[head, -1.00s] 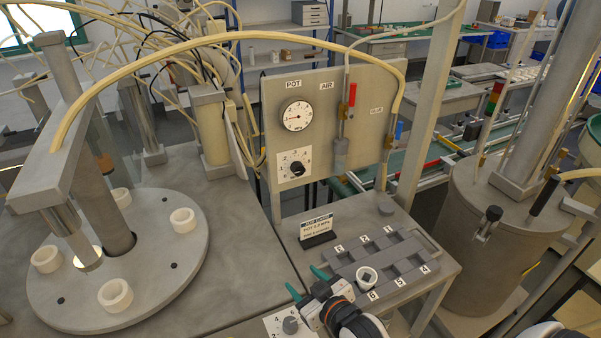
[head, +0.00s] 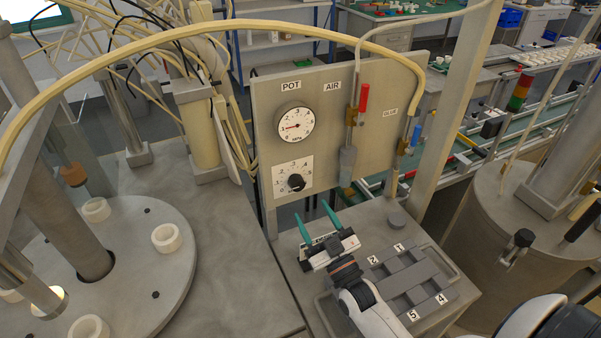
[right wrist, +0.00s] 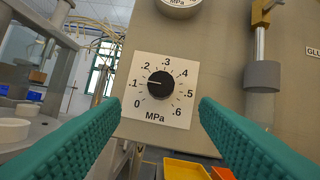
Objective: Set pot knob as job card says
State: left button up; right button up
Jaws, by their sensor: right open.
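The pot knob (head: 297,182) is a black round knob on a white square dial plate, low on the upright panel. In the right wrist view the knob (right wrist: 160,84) has its white pointer line turned left, near the .1 mark. The POT gauge (head: 294,122) above it has its red needle pointing left. My right gripper (head: 317,218) is open and empty, with green fingers pointing up at the panel, below and apart from the knob. My left gripper is out of view.
An AIR line with a red handle (head: 364,97) and a GLUE line with a blue handle (head: 416,135) run down the panel's right side. A grey numbered tray (head: 408,285) lies on the bench. A round turntable (head: 150,270) with white rings stands at left, a large drum (head: 505,225) at right.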

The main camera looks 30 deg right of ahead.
aim_at(299, 188)
jog(key=shift+w+r+p, duration=0.6)
jog(key=shift+w+r, duration=0.35)
jog(key=shift+w, duration=0.2)
jog(key=p+x, duration=0.1)
jog(key=x, duration=0.2)
jog(key=shift+w+r, duration=0.1)
jog(key=shift+w, duration=0.6)
jog(key=shift+w+r, duration=0.1)
jog(key=shift+w, duration=0.15)
jog(key=c, duration=1)
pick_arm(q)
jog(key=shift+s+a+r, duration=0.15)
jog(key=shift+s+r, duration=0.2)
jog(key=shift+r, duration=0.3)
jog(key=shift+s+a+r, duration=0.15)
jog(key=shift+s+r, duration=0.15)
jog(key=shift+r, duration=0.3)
